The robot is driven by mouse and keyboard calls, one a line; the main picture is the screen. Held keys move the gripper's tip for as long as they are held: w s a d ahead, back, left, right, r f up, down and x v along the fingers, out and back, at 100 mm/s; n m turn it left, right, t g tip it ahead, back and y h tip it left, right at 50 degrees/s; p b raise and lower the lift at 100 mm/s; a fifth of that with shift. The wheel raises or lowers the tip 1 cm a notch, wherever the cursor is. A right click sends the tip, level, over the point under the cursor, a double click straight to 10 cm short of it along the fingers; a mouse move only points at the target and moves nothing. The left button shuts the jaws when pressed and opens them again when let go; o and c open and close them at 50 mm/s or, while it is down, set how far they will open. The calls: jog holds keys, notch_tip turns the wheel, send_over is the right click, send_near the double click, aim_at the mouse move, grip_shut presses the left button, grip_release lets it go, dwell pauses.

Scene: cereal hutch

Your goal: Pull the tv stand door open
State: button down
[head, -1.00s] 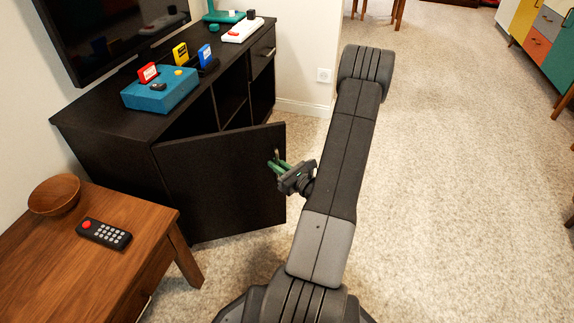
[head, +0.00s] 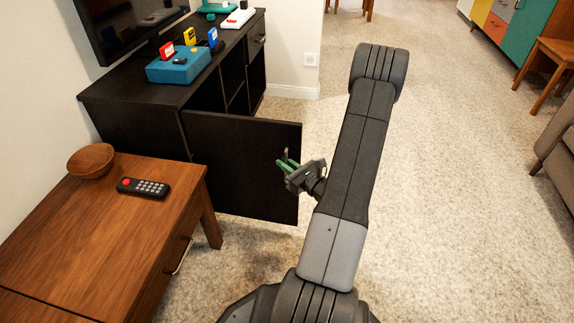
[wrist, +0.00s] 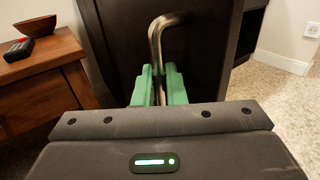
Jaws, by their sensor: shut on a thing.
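The dark tv stand (head: 125,102) stands against the wall at the left in the head view. Its door (head: 240,165) stands wide open, swung out toward me from its left edge. My gripper (head: 285,162) is at the outer edge of the door, with its green fingers shut on the door handle. In the wrist view the metal handle (wrist: 157,40) rises from between the green fingers (wrist: 160,85), in front of the dark door panel (wrist: 115,40). The lower part of the handle is hidden by the fingers.
A wooden side table (head: 90,215) with a bowl (head: 91,160) and a remote (head: 143,188) stands close to the door on the left. A teal console (head: 180,66) sits on the stand. Carpet (head: 430,200) is clear to the right.

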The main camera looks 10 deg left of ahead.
jog(key=shift+s+a, duration=0.1)
jog(key=shift+s, duration=0.05)
jog(key=c, duration=1.9)
grip_release()
jog(key=p+v, duration=0.3)
jog(key=v, duration=1)
jog(key=shift+s+d+r, duration=0.1)
jog(key=shift+s+d, duration=0.15)
jog(key=shift+d, duration=0.05)
jog(key=b+x, duration=0.3)
jog(key=x, duration=1)
jog(key=shift+w+a, duration=0.25)
jog(key=shift+a, duration=0.05)
